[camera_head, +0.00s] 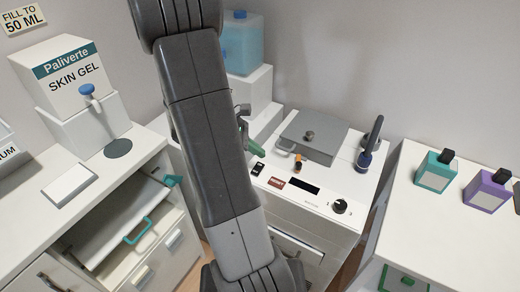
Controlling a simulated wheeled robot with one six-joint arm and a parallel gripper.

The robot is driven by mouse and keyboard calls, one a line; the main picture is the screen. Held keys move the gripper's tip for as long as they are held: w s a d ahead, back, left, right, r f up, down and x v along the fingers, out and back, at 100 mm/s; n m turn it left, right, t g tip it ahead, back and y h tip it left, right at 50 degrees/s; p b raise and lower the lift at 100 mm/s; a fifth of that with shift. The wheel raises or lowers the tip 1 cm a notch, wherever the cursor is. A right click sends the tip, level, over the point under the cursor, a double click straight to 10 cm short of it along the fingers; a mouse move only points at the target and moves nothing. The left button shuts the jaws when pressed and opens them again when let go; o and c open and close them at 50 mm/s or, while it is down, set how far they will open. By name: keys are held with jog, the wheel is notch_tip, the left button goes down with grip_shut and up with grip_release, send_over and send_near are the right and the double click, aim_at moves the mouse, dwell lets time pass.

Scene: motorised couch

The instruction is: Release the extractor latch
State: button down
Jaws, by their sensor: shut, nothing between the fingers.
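The extractor appears to be the white machine in the middle, with a grey lid (312,137) that lies closed and has a round knob on top. A small orange-brown part (298,163) stands at the lid's front edge and may be the latch. A pale loop handle (284,152) sits to its left.
The machine's front panel has a black switch (258,169), a red label, a dark display and a dial (340,206). A dark-handled wand (370,145) stands at its right. Left is a counter with a gel box (72,75) and open drawer (120,220). Bottles (436,170) stand right.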

jog(key=x, duration=0.6)
jog(key=shift+f+b, duration=0.1)
jog(key=shift+b, duration=0.2)
jog(key=d, duration=0.3)
jog(key=shift+s+d+f, duration=0.1)
jog(key=shift+d+f, duration=0.05)
jog(key=shift+f, duration=0.1)
jog(key=shift+d, duration=0.65)
